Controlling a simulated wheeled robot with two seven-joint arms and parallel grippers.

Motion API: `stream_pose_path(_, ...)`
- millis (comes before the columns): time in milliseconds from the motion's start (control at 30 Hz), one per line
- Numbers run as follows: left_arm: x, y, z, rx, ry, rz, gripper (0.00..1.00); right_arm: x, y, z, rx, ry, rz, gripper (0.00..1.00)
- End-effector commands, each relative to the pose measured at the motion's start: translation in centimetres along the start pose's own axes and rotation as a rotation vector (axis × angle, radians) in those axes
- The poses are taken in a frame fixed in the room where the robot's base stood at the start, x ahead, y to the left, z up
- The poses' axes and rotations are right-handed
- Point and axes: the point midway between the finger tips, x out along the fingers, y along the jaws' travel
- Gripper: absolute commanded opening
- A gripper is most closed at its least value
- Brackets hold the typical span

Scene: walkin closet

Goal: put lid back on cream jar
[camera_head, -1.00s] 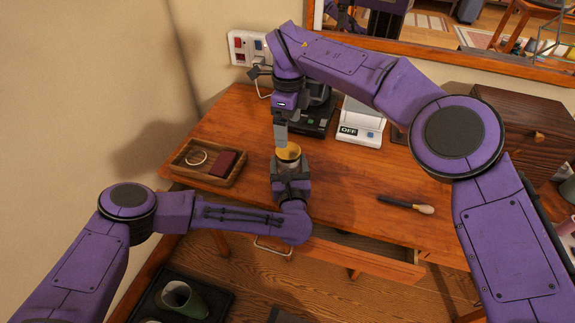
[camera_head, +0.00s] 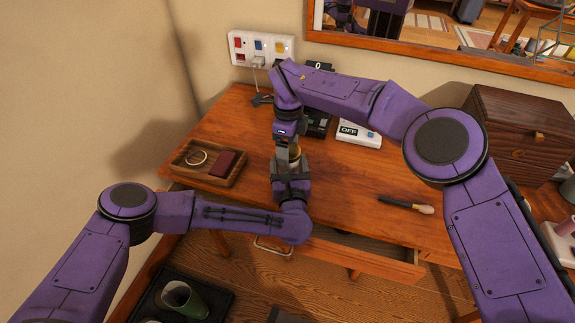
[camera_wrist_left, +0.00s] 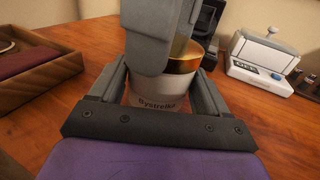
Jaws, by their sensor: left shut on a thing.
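The white cream jar (camera_wrist_left: 155,100) stands on the wooden desk. My left gripper (camera_head: 290,172) is shut around its sides. In the head view only a sliver of the jar (camera_head: 296,157) shows. A gold lid-like piece (camera_wrist_left: 184,64) shows at the jar's top in the left wrist view, partly behind my right gripper (camera_wrist_left: 160,45). I cannot tell whether it is seated or held. My right gripper (camera_head: 283,148) points down from above, its fingers right at the jar's top. Its jaw opening is hidden.
A wooden tray (camera_head: 180,174) with a ring and a dark red item lies left. A brush (camera_head: 405,205) lies right. A white device marked OFF (camera_head: 358,133) and a dark one (camera_head: 320,121) stand behind. A wooden chest (camera_head: 515,130) is at right. An open drawer (camera_head: 365,260) is in front.

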Motion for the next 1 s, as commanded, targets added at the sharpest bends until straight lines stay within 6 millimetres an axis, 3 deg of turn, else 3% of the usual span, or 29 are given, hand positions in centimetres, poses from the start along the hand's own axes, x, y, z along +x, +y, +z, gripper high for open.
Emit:
stream_pose_path(167, 0.01, 0.01, 0.03, 0.000, -0.001, 0.000, 0.00, -0.03, -0.04, 0.00, 0.053, -0.001, -0.001, 0.41)
stream_pose_path(267, 0.01, 0.00, 0.03, 0.000, -0.001, 0.000, 0.00, 0.00, -0.03, 0.00, 0.241, -0.001, 0.000, 0.41)
stream_pose_path(600, 0.00, 0.01, 0.03, 0.000, -0.001, 0.000, 0.00, 0.03, -0.06, 0.01, 1.231, -0.001, 0.000, 0.41)
stream_pose_path(667, 0.00, 0.00, 0.03, 0.000, -0.001, 0.000, 0.00, 0.03, -0.07, 0.02, 1.341, -0.001, 0.000, 0.41)
stream_pose_path(800, -0.01, 0.00, 0.03, 0.000, 0.000, 0.000, 0.00, 0.00, -0.08, 0.02, 1.343, -0.001, -0.001, 0.41)
stream_pose_path(833, -0.01, 0.00, 0.03, 0.000, 0.000, 0.000, 0.00, 0.00, -0.08, 0.02, 1.342, -0.002, -0.001, 0.81)
stream_pose_path(900, -0.01, -0.01, 0.03, 0.000, 0.000, 0.000, 0.00, 0.00, -0.07, 0.02, 1.342, -0.001, -0.001, 1.00)
stream_pose_path(1000, -0.01, -0.01, 0.02, 0.000, 0.000, -0.001, 0.00, 0.01, -0.06, 0.02, 1.341, -0.001, -0.001, 1.00)
